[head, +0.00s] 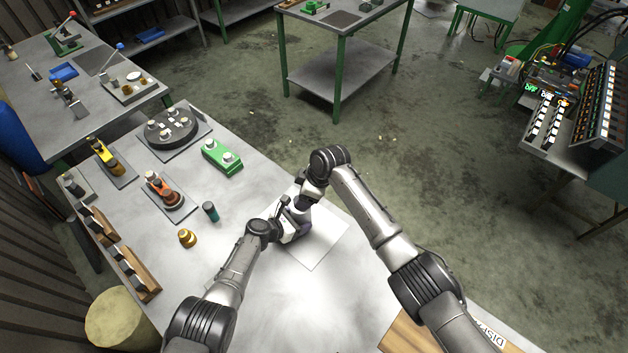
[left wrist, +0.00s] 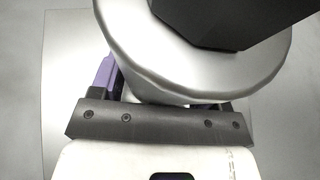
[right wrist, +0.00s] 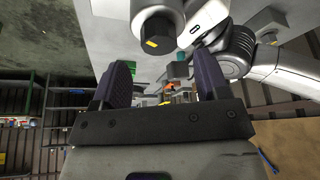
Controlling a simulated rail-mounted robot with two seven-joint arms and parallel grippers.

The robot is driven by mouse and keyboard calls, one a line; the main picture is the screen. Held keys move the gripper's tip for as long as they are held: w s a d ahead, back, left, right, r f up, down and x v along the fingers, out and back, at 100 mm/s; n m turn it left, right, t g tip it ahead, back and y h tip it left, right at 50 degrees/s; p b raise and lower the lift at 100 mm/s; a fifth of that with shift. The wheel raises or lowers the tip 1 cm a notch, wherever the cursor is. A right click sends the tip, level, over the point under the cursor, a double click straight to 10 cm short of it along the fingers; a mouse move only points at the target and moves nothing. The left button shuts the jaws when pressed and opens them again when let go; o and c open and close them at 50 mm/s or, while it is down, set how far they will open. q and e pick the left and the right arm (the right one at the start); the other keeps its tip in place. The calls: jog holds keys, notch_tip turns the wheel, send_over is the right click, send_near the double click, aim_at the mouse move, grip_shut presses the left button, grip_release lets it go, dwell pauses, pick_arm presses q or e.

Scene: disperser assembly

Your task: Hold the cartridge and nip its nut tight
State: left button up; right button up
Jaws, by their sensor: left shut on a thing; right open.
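The cartridge shows in the right wrist view as a silver body (right wrist: 165,8) with a dark faceted nut (right wrist: 157,33) bearing a yellow mark. My left gripper (head: 296,229) is shut on the cartridge above the pale sheet. In the left wrist view a large round silver body (left wrist: 190,60) and a dark faceted part (left wrist: 235,22) cover most of its purple fingers. My right gripper (right wrist: 162,78) is open and empty. Its fingers point toward the nut, which stands ahead near the upper edge of the view, apart from them. In the head view my arms largely hide the cartridge.
The pale sheet (head: 325,248) lies on the grey bench. A brass part (head: 187,238) and a teal cylinder (head: 211,211) stand left of my left arm. A green box (head: 222,156), an orange device (head: 165,192) and a dark round carousel (head: 158,134) stand farther back.

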jog(key=v, duration=0.7)
jog(key=shift+r, duration=0.25)
jog(key=shift+d, duration=0.15)
notch_tip(320, 180, down, 9)
jog(key=m+t+y, duration=0.3)
jog(key=t+y, duration=0.1)
jog(key=t, duration=0.2)
jog(key=s+d+f+m+t+y, duration=0.3)
jog(key=s+d+m+t, duration=0.1)
jog(key=s+t, duration=0.4)
jog(key=shift+g, duration=0.6)
jog(key=x, duration=1)
jog(key=shift+s+a+r, duration=0.1)
jog(key=shift+s+a, duration=0.05)
jog(key=shift+a, duration=0.35)
jog(key=shift+c, duration=0.2)
